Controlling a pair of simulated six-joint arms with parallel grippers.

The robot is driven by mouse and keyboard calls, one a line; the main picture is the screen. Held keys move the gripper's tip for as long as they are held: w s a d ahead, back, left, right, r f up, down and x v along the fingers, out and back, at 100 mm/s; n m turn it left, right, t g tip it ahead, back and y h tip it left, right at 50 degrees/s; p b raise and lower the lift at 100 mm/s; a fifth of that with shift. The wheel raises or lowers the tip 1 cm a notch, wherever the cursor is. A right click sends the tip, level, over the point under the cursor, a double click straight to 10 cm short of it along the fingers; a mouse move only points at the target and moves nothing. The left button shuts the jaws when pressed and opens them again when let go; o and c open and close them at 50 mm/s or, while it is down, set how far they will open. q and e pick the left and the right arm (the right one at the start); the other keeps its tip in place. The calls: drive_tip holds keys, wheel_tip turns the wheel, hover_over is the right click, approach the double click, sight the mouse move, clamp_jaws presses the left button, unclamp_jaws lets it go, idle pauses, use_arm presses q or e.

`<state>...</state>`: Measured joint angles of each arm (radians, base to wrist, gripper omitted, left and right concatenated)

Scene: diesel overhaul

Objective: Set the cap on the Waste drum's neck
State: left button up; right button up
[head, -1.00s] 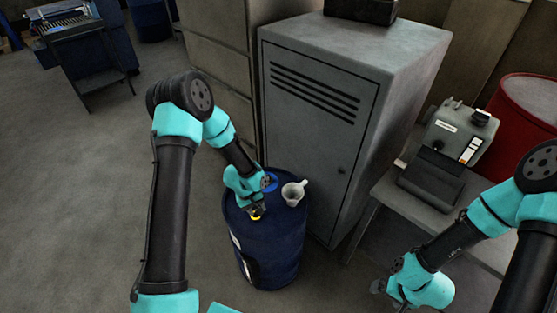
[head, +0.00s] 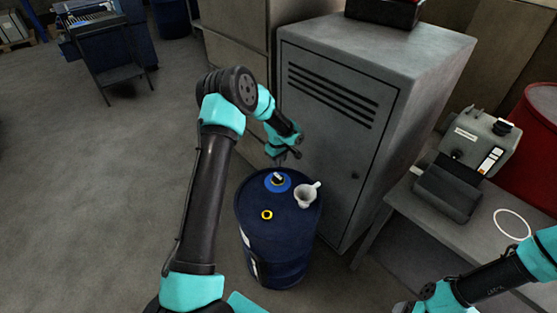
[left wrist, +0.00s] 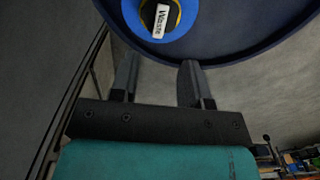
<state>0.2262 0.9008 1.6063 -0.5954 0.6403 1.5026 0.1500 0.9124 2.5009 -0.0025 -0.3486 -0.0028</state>
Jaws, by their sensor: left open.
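The blue Waste drum (head: 285,250) stands upright on the floor. Near its far rim is a bright blue disc (head: 268,184) with a dark round fitting and white label at its middle. In the left wrist view, this fitting (left wrist: 175,22) is black with a yellow rim, and its label reads "Waste". A small yellow ring with a dark centre (head: 267,215) is on the drum top nearer me; I cannot tell whether it is the loose cap or an opening. My left gripper (left wrist: 160,62) is open and empty, beyond the drum's far rim. My right gripper is cut off.
A white cup-like vessel with a handle (head: 305,197) stands on the drum top at right. A grey locker (head: 335,125) stands close behind. A bench (head: 480,235) at right bears a grey machine (head: 470,160) and a white ring (head: 512,224).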

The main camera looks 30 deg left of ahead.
sight(278, 176)
use_arm(q)
drive_tip(key=shift+f, duration=4.45)
drive_tip(key=shift+c, duration=0.2)
clamp_jaws()
drive_tip(key=shift+d+r, duration=0.1)
